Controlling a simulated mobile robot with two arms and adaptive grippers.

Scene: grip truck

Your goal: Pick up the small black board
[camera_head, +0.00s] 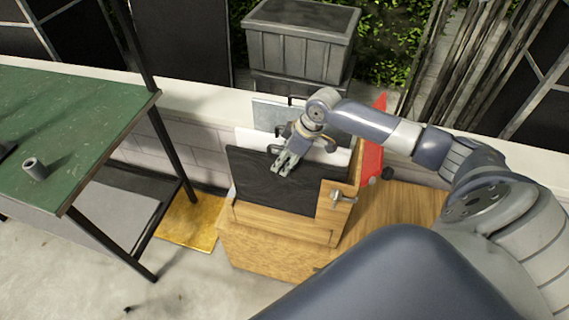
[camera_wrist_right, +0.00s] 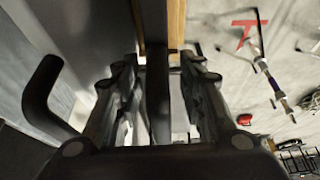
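The small black board (camera_head: 262,190) stands upright, leaning back a little, at the front of a wooden holder (camera_head: 275,228). My right gripper (camera_head: 282,167) is at the board's top edge, fingers pointing down. In the right wrist view the board shows as a dark narrow strip (camera_wrist_right: 156,85) between the two fingers of the right gripper (camera_wrist_right: 158,105). The fingers are apart, with gaps visible on both sides of the strip. Whether a finger touches the board I cannot tell. My left gripper is not in view.
White and grey panels (camera_head: 270,113) stand behind the board, and a red piece (camera_head: 371,160) is to its right. A dark curved handle (camera_wrist_right: 42,90) is close left of the fingers in the wrist view. A green table (camera_head: 75,120) stands left; a grey crate (camera_head: 300,40) is behind.

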